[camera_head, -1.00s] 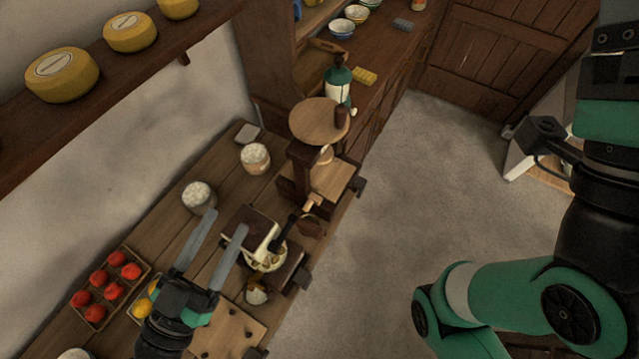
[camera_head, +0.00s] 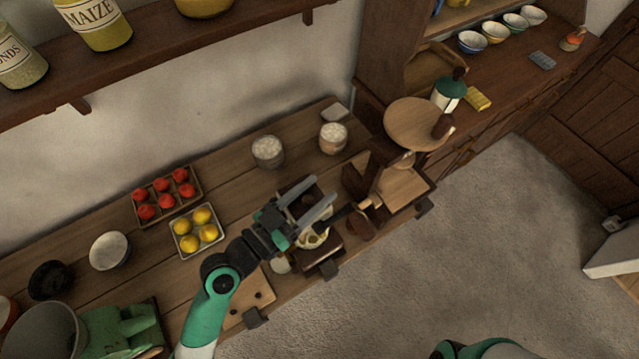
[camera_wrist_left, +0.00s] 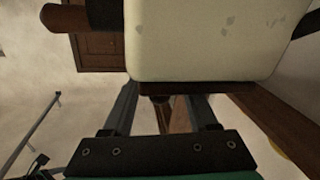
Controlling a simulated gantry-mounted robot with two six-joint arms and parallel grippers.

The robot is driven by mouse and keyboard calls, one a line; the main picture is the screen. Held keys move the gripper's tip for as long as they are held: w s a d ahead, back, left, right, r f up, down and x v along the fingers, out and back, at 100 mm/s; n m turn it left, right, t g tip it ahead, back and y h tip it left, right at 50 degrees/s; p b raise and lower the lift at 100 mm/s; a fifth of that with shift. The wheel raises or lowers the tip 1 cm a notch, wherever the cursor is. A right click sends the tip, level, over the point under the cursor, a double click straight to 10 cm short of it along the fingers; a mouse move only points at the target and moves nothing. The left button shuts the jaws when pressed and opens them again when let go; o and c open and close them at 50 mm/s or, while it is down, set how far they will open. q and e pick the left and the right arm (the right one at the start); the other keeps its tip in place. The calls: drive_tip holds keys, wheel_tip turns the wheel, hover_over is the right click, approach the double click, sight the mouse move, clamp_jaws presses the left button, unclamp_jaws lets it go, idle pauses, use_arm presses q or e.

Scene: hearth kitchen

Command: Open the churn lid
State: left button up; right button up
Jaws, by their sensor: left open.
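A cream-coloured vessel (camera_head: 311,241) with a dark top and a crank stands at the front edge of the wooden bench; I take it to be the churn, but my gripper hides much of it. My left gripper (camera_head: 325,188) is open and empty, over this vessel in the head view. In the left wrist view, a large cream body (camera_wrist_left: 205,40) with a dark lower edge fills the top, just beyond the open fingers (camera_wrist_left: 162,98). I cannot tell whether they touch it. A wooden handle (camera_wrist_left: 62,18) shows left of it. My right gripper is out of view.
Two pale-topped pots (camera_head: 268,152) stand behind. Crates of red fruit (camera_head: 165,208) and yellow fruit (camera_head: 183,240), and a white bowl (camera_head: 110,250), lie left. Open floor (camera_head: 510,240) is right.

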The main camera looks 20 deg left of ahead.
use_arm(q)
drive_tip(key=shift+w+d, duration=0.3)
drive_tip(key=shift+w, duration=0.3)
clamp_jaws()
idle(1.0)
